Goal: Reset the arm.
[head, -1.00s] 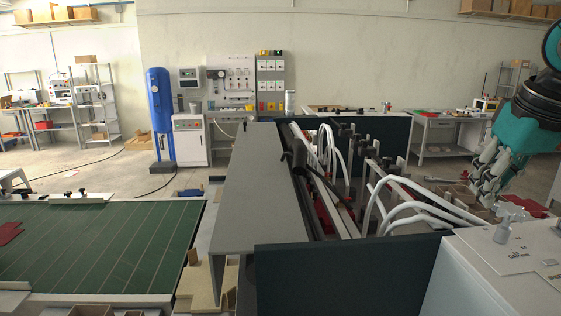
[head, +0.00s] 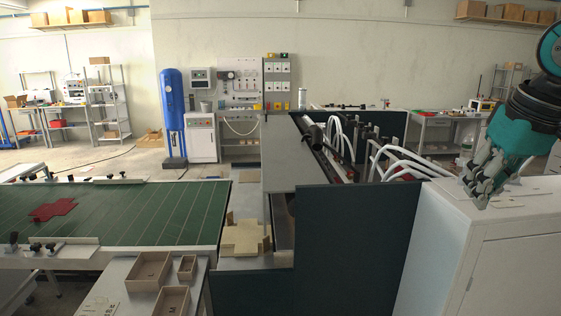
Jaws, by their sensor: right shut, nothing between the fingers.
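My right gripper (head: 482,190) hangs at the right of the head view, on a teal and black arm. Its grey fingers point down and are shut with nothing between them. It is above or beside the top of a white cabinet (head: 450,197); I cannot tell whether it touches. My left gripper and left arm are out of view. The box former (head: 345,245), with dark green panels and white hoses, stands left of the gripper.
A green conveyor table (head: 150,215) at left carries a red flat blank (head: 53,208). A tan blank (head: 245,238) lies beside it. A small table (head: 105,293) in front holds open boxes (head: 150,271). Open floor lies behind, before a blue tank (head: 172,115).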

